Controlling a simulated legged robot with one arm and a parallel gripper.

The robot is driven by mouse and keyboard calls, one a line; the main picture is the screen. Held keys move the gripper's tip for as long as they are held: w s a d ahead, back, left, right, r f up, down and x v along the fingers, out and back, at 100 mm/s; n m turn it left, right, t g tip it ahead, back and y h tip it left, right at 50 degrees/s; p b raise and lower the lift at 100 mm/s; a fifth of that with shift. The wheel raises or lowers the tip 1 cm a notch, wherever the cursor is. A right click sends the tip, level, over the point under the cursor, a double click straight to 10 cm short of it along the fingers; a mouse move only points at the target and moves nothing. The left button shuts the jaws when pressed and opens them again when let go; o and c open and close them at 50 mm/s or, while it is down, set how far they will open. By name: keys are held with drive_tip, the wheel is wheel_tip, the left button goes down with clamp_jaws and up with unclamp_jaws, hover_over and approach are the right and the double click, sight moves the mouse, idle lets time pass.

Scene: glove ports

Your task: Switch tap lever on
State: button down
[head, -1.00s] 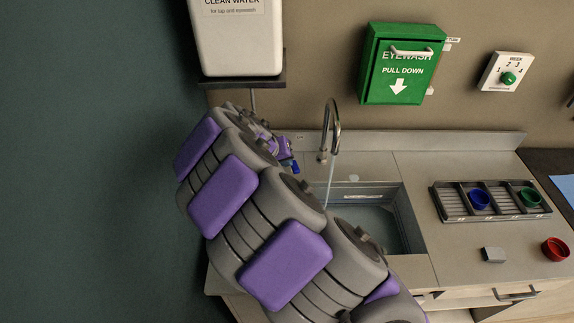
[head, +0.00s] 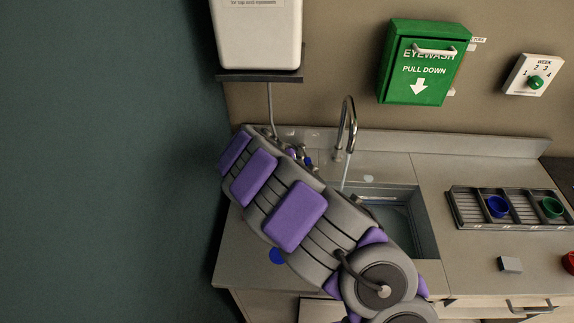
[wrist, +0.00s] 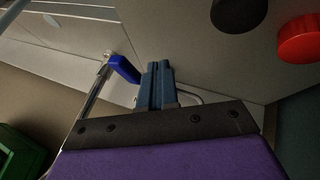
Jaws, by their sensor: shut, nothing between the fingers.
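The tap's curved chrome spout (head: 348,122) rises behind the sink, and it also shows in the wrist view (wrist: 92,96). A thin pale streak (head: 345,176), like running water, drops from the spout toward the basin. The blue lever (wrist: 125,69) is just left of my fingertips in the wrist view; I cannot tell if they touch it. A small blue part of it shows past my arm in the head view (head: 308,161). My gripper (wrist: 158,68) is shut and empty, its blue-grey fingers together. In the head view it is mostly hidden by my arm.
The sink basin (head: 400,225) lies right of my arm. A white water tank (head: 257,38) on a shelf, a green eyewash box (head: 424,62) and a dial (head: 534,76) are on the wall.

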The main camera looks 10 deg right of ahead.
sight(310, 166)
drive_tip(key=shift+d+r, duration=0.2)
drive_tip(key=shift+d, duration=0.2)
drive_tip(key=shift+d+b, duration=0.3)
drive_tip(key=shift+d, duration=1.3)
drive_tip(key=shift+s+r+n+p, duration=0.1)
drive_tip(key=shift+s+n+p, duration=0.05)
drive_tip(key=shift+n+p, duration=0.25)
drive_tip(key=shift+d+b, duration=0.3)
drive_tip(key=shift+d, duration=0.7)
drive_tip(key=shift+a, duration=0.2)
